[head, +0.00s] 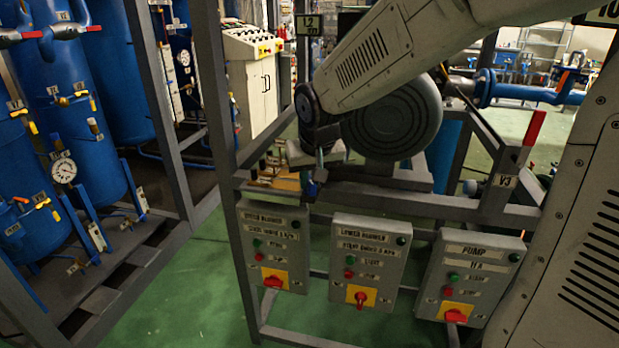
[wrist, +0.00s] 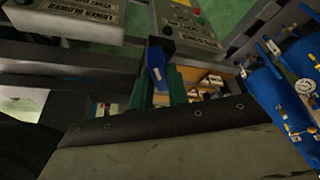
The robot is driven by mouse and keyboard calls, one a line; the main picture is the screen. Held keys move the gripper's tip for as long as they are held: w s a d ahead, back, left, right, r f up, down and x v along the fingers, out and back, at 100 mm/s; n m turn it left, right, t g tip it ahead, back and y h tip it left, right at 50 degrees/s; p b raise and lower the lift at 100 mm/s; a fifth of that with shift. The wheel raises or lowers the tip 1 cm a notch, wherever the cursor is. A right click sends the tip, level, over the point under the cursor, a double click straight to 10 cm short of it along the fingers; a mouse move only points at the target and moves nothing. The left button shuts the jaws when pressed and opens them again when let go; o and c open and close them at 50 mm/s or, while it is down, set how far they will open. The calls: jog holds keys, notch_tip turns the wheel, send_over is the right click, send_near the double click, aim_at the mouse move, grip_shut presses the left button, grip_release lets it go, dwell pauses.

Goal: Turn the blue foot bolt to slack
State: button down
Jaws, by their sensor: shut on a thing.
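The blue foot bolt (head: 312,188) shows as a small blue piece at the frame's front rail in the head view, just below my gripper (head: 318,170). In the wrist view the blue bolt (wrist: 157,62) stands between the two green fingers of my gripper (wrist: 160,84). The fingers are shut on it. The lower part of the bolt is hidden by the fingers, and I cannot tell how far it is turned.
Below the rail hang three grey control boxes: an upper blower box (head: 272,245), a lower blower box (head: 368,262) and a pump box (head: 470,277). A large round motor (head: 392,120) sits close behind my wrist. A red-handled valve lever (head: 534,128) rises at right. Blue tanks (head: 75,120) stand left.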

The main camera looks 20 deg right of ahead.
dwell(0.3)
jog(key=c, duration=1.4)
grip_release()
jog(key=shift+o, duration=0.2)
jog(key=shift+r, duration=0.1)
jog(key=v, duration=0.7)
jog(key=shift+r, duration=0.35)
jog(key=shift+s, duration=0.1)
jog(key=s+d+f+g, duration=0.1)
jog(key=s, duration=1.2)
jog(key=s+d+f+n+g, duration=0.1)
jog(key=s+d+f+g, duration=0.1)
jog(key=s, duration=1.1)
jog(key=shift+s, duration=0.25)
